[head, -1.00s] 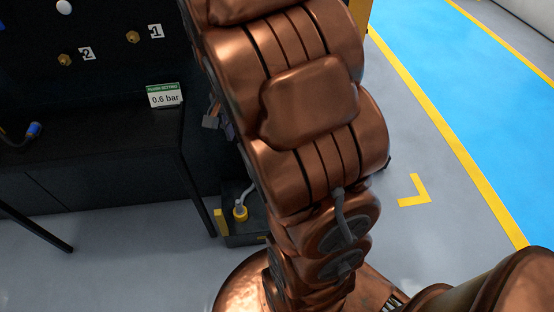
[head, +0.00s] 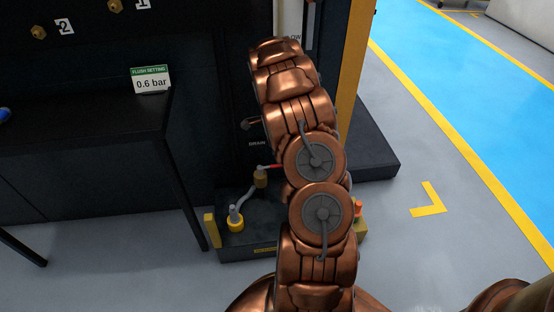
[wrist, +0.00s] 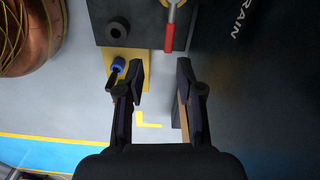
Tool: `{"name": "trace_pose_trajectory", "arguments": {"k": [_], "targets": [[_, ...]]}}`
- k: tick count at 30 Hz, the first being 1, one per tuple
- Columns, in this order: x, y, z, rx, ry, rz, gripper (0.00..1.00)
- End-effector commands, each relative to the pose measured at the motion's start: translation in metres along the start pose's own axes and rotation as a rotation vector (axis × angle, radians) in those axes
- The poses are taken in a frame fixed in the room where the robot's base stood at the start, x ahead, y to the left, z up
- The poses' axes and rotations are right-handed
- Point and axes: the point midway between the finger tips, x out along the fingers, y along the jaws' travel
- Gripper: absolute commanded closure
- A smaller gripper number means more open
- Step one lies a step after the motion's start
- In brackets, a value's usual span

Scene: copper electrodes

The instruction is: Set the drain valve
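The drain valve (head: 260,180) is a brass body with a red lever (head: 268,167), low on the dark cabinet under the DRAIN label (head: 258,143). A grey hose runs down from it. In the wrist view the red lever (wrist: 168,38) is at the top centre, lying lengthwise in the picture. My gripper (wrist: 160,78) is open and empty. Its two dark fingers stand apart, with the lever beyond their tips and roughly between their lines, not touching. In the head view my arm hides most of the gripper and part of the lever.
A black floor container (head: 265,232) with a yellow-collared hose port (head: 235,222) stands below the valve. A black table (head: 90,125) with a 0.6 bar flush setting card (head: 151,80) is at left. A black plinth (head: 370,150) is right of my arm. Open floor lies further right.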

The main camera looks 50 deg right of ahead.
Motion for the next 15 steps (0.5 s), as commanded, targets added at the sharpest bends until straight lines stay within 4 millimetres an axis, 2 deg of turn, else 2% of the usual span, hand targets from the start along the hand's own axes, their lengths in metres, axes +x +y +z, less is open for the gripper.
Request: {"name": "trace_pose_trajectory", "arguments": {"k": [1,4,15], "targets": [[0.02,-0.004,-0.005,0.031,-0.006,-0.002,0.64],[0.039,-0.009,-0.012,0.079,-0.015,-0.004,0.64],[0.06,-0.015,-0.016,0.116,-0.021,-0.012,0.64]]}}
